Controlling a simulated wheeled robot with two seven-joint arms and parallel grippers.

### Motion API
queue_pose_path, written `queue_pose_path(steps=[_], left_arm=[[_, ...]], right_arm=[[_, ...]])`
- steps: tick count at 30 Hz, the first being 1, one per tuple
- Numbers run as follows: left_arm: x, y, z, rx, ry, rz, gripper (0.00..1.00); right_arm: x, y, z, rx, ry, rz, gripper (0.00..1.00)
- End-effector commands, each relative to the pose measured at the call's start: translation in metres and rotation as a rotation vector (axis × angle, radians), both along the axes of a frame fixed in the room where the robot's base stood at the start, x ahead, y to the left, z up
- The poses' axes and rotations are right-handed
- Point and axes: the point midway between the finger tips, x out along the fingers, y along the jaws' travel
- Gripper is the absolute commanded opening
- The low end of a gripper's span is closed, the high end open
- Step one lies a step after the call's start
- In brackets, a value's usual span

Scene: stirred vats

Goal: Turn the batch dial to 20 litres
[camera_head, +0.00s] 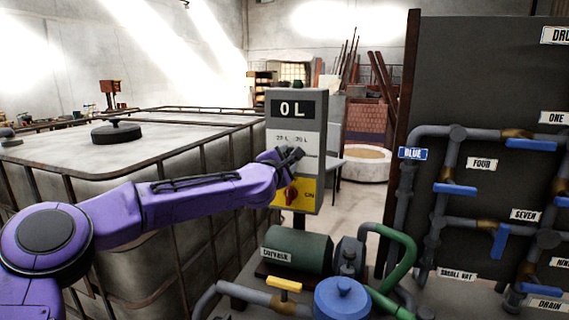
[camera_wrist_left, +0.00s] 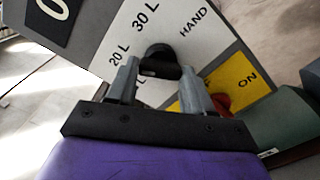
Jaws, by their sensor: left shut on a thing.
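The grey control box (camera_head: 295,120) stands on a post in the middle of the head view, and its display (camera_head: 292,108) reads 0 L. In the left wrist view the black batch dial (camera_wrist_left: 159,57) sits on a white panel among the marks 20 L, 30 L and HAND; another mark is partly hidden by a finger. My left gripper (camera_head: 291,156) is at the box's front, its fingers closed around the dial; it also shows in the left wrist view (camera_wrist_left: 161,70). The dial's pointing direction cannot be made out. My right gripper is out of view.
Below the dial is a yellow panel (camera_wrist_left: 240,75) marked ON, with a red knob (camera_wrist_left: 221,102) close to one finger. A caged tank (camera_head: 150,150) stands left. A green pump (camera_head: 298,250) and blue cap (camera_head: 341,298) are below. A valve board (camera_head: 490,80) with pipes stands right.

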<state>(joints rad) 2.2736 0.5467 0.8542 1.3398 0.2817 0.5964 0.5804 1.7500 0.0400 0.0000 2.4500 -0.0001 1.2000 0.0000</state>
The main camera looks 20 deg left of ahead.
Motion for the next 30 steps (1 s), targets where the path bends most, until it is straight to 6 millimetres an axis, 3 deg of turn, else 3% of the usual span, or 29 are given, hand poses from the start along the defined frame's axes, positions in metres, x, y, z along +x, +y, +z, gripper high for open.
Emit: queue_pose_path(steps=[17,18,19,30], left_arm=[[0.0001,0.0,-0.0013,-0.028,0.003,0.0,0.21],[0.0001,0.0,-0.0013,-0.028,0.003,0.0,0.64],[0.0001,0.0,-0.0013,-0.028,0.003,0.0,0.74],[-0.0056,0.0007,-0.0014,-0.028,0.001,0.001,0.77]], right_arm=[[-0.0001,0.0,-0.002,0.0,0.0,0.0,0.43],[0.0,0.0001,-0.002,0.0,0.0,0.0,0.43],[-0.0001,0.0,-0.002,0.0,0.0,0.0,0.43],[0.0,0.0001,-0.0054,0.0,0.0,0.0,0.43]])
